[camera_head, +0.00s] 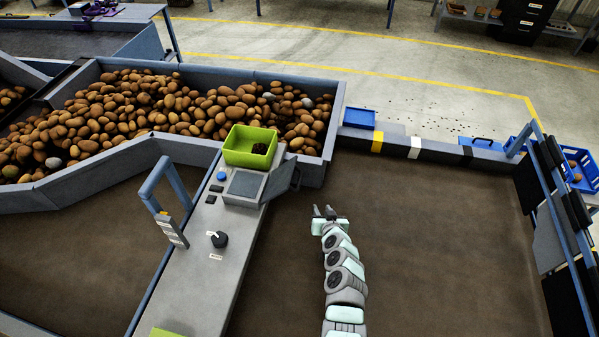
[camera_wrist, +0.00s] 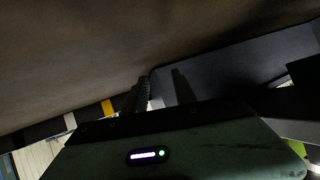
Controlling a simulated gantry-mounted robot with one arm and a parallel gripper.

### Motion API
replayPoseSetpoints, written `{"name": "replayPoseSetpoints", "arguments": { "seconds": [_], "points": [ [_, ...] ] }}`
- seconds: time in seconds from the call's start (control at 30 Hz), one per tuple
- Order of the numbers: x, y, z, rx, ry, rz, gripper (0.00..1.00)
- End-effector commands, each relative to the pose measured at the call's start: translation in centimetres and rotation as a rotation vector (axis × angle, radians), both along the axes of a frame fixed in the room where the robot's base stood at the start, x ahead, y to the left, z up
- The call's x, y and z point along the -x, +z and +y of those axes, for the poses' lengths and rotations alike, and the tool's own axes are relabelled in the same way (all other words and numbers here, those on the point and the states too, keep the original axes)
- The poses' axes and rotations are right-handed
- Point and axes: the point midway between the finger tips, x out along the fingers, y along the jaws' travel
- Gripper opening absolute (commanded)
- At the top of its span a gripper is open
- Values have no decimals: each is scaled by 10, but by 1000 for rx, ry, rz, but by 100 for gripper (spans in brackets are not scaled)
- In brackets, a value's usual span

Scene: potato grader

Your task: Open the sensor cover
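A grey sensor box (camera_head: 243,187) sits on the light grey console. A dark flat panel, which looks like its cover (camera_head: 281,179), stands tilted up along the box's right side, apart from the box's top. My gripper (camera_head: 323,211) is to the right of the cover, over the brown belt, with a visible gap between them. In the wrist view, my gripper (camera_wrist: 161,88) has its two dark fingers spread with nothing between them. A dark grey surface lies beyond the fingers there; I cannot tell whether it is the cover.
A green bin (camera_head: 249,147) with dark lumps stands behind the sensor box. The console (camera_head: 190,285) carries a blue button (camera_head: 221,176) and a black knob (camera_head: 219,239). A potato-filled trough (camera_head: 325,150) is at the back. The belt (camera_head: 430,250) around my arm is clear.

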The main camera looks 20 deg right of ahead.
Motion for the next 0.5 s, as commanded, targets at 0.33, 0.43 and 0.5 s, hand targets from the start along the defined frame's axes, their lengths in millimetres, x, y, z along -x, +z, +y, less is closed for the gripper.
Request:
{"name": "replayPoseSetpoints", "arguments": {
  "seconds": [0.33,0.43,0.5],
  "points": [
    [71,119,67,776,1,-280,32],
    [94,163,94,931,0,-381,32],
    [106,185,109,1005,-4,-437,32]
  ]
}}
